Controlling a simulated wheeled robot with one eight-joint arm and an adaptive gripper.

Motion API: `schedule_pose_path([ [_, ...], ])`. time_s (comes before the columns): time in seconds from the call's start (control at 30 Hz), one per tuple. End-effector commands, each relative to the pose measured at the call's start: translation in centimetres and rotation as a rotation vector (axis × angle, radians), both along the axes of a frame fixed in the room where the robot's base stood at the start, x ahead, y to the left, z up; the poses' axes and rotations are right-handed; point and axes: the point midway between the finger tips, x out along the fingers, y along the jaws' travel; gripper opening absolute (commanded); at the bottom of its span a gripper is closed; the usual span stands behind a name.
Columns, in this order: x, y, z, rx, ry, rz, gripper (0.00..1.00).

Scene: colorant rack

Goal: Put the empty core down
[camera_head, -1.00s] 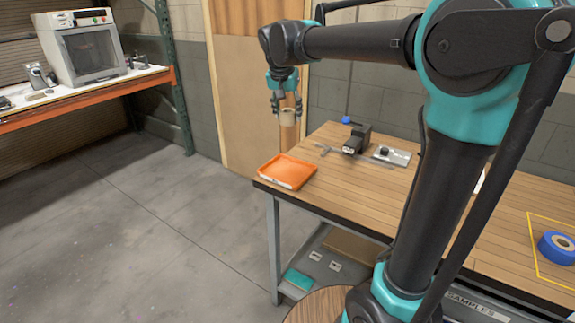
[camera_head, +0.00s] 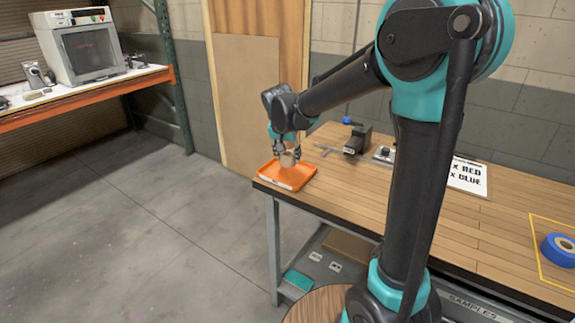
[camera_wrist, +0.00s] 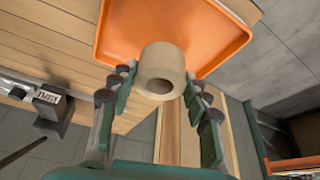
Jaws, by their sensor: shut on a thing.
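The empty core (camera_wrist: 163,66) is a tan cardboard tube with an open hole, held between my gripper's fingers in the wrist view. In the head view the core (camera_head: 288,158) is at the orange tray. My gripper (camera_head: 286,150) is shut on it, pointing down above the tray. The orange tray (camera_head: 288,182) lies on the left corner of the wooden workbench (camera_head: 420,215); its rim also shows in the wrist view (camera_wrist: 235,48). I cannot tell whether the core touches the tray floor.
A black device (camera_head: 357,139) and a metal fixture stand behind and right of the tray. A sign reading RED and BLUE (camera_head: 466,177) lies farther right. A blue tape roll (camera_head: 559,249) sits in a yellow outline. The bench front is clear.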

Motion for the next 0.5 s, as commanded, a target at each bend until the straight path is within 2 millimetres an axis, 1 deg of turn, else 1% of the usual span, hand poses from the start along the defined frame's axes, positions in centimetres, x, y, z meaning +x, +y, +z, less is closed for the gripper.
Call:
schedule_pose_path([
  [0.07, 0.0, 0.0, -0.5, 0.000, 0.000, 0.000, 0.27],
  [0.3, 0.0, 0.0, -3.5, 0.000, 0.000, 0.000, 0.27],
  [0.4, 0.0, 0.0, -4.0, 0.000, 0.000, 0.000, 0.27],
  [0.5, 0.0, 0.0, -4.0, 0.000, 0.000, 0.000, 0.27],
])
